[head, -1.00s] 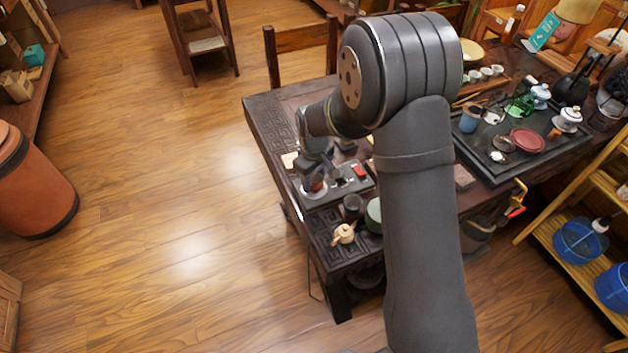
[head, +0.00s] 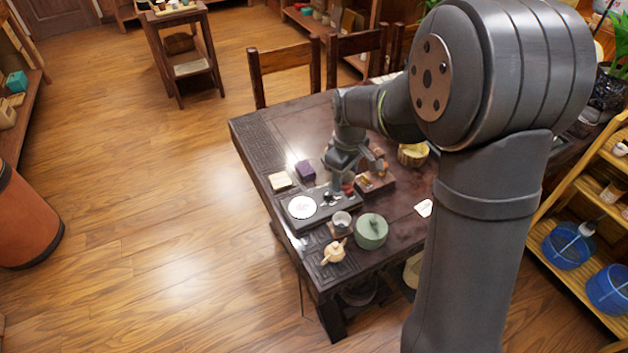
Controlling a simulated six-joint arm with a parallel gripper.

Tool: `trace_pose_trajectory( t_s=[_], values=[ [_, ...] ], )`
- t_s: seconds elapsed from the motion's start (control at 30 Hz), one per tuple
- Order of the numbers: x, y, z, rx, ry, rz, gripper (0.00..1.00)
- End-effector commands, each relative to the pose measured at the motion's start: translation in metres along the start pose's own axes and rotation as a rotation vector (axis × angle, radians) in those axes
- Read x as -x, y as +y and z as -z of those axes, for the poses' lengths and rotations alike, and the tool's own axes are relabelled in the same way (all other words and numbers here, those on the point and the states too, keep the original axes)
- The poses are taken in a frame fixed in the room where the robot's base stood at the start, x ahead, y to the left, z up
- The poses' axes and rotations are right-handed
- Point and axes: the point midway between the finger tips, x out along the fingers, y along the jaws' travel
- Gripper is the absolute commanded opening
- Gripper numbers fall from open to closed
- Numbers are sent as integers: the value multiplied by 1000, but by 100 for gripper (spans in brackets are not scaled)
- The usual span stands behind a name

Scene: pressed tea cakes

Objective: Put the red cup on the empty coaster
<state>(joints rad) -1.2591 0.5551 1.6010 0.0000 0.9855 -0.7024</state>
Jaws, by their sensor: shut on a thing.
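My gripper (head: 344,182) points down over the right part of a dark flat tray on the table. It is shut, with a small red shape, the red cup (head: 348,190), showing at its fingertips. The cup is small and partly hidden, and I cannot tell whether it touches the surface below. A white round disc (head: 302,207), looking like a bare coaster or plate, lies empty on the left of the tray. A grey-white cup (head: 341,220) stands in front of the tray on something brown, perhaps another coaster.
A purple box (head: 305,170) and a pale block (head: 280,181) lie behind the tray. A wooden stand (head: 375,183) with small items is right of my gripper.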

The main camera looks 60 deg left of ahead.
Motion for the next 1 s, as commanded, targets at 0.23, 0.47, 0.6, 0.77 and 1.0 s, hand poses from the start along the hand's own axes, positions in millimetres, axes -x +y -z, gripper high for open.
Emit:
trace_pose_trajectory(
  t_s=[0.23,0.47,0.6,0.77,1.0],
  values=[
    [-4,26,56,-20,-1,1,22],
    [-10,43,109,-41,-1,0,22],
    [-12,46,125,-48,-2,0,22],
    [-24,38,144,-49,-2,1,22],
    [-58,9,191,-47,-2,0,22]
  ],
)
